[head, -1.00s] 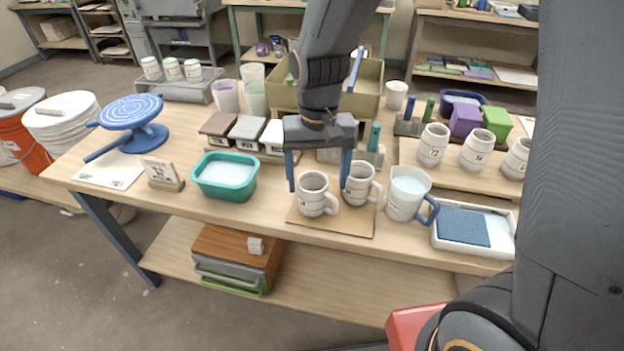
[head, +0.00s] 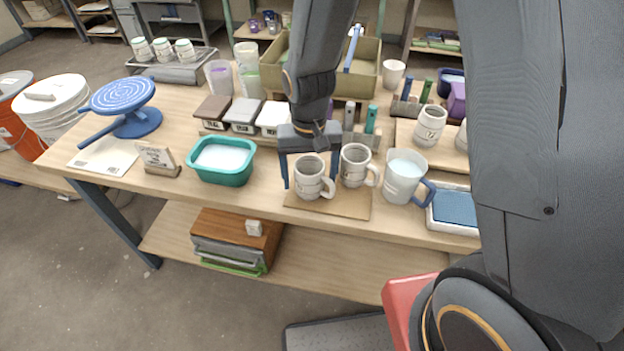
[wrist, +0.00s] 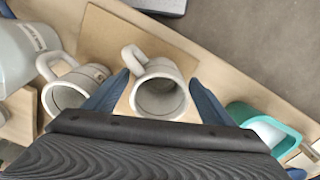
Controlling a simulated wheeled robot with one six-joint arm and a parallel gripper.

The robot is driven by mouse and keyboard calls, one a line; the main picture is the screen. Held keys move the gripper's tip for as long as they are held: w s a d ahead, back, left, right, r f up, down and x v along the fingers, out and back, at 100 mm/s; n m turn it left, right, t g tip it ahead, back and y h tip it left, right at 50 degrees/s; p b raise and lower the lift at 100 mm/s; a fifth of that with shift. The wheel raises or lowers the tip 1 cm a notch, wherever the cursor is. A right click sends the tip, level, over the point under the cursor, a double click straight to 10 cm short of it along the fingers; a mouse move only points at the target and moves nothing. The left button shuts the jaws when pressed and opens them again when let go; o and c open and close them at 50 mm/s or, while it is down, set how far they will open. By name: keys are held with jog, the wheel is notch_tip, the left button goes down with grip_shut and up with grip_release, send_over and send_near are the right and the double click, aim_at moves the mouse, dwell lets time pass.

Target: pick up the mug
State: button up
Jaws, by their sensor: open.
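Two off-white speckled mugs stand upright side by side on a brown board. My gripper (head: 310,178) is open, pointing down at the left mug (head: 308,186). In the wrist view, that mug (wrist: 158,97) sits between the two blue fingers (wrist: 158,88), with its handle toward the top left. I cannot tell whether a finger touches it. The other mug (head: 354,167) stands just to the right in the head view and shows at the left in the wrist view (wrist: 64,96). The board (head: 340,204) lies near the table's front edge.
A jug with a blue handle (head: 402,182) stands right of the mugs. A teal tub (head: 222,172) is to the left. Behind are glaze sample blocks (head: 243,117) and a tan tote (head: 365,80). A blue banding wheel (head: 125,97) stands far left.

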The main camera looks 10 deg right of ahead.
jog(key=shift+f, duration=0.45)
jog(key=c, duration=1.4)
jog(key=shift+r, duration=0.1)
